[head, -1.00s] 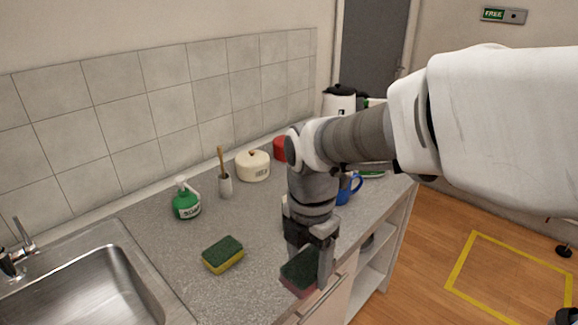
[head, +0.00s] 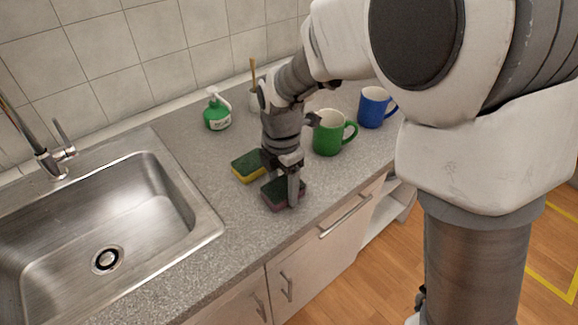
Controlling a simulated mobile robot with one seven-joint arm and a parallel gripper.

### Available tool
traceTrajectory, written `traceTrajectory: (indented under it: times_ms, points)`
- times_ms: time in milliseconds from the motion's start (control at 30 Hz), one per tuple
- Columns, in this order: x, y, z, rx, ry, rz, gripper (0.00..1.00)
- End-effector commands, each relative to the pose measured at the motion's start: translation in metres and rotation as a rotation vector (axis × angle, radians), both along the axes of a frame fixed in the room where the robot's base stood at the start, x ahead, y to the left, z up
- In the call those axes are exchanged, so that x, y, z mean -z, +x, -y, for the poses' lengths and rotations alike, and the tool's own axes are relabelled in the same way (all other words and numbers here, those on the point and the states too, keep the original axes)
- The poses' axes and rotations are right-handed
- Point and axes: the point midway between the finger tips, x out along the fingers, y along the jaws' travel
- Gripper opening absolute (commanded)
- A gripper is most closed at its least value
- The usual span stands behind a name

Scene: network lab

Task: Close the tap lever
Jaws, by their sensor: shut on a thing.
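The tap (head: 48,158) stands behind the sink at the left of the head view. Its lever (head: 64,134) points up and tilts a little to the left at the top. My gripper (head: 284,192) is shut on a dark green and dull red sponge (head: 276,196), over the counter to the right of the sink. It is well apart from the tap. The gripper hides part of this sponge, and I cannot tell whether the sponge touches the counter.
The steel sink (head: 205,222) has an empty basin. A green and yellow sponge (head: 245,167) lies just behind my gripper. A green soap bottle (head: 217,112), a green mug (head: 330,137) and a blue mug (head: 373,107) stand on the counter (head: 215,262).

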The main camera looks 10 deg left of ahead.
Motion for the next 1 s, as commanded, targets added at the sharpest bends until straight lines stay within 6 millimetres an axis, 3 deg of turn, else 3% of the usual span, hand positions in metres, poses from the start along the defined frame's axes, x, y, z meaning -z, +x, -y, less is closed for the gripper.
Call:
traceTrajectory:
  times_ms: [433, 467, 600, 1000]
  points:
    - [0.006, -0.0002, 0.0004, 0.0, 0.0, -0.001, 0.26]
    - [0.0051, -0.0002, 0.0002, 0.0, 0.001, -0.001, 0.74]
    - [0.0046, -0.0003, 0.0003, 0.0, 0.0, 0.0, 0.99]
    - [0.0059, -0.0004, -0.0001, -0.002, -0.001, 0.001, 1.0]
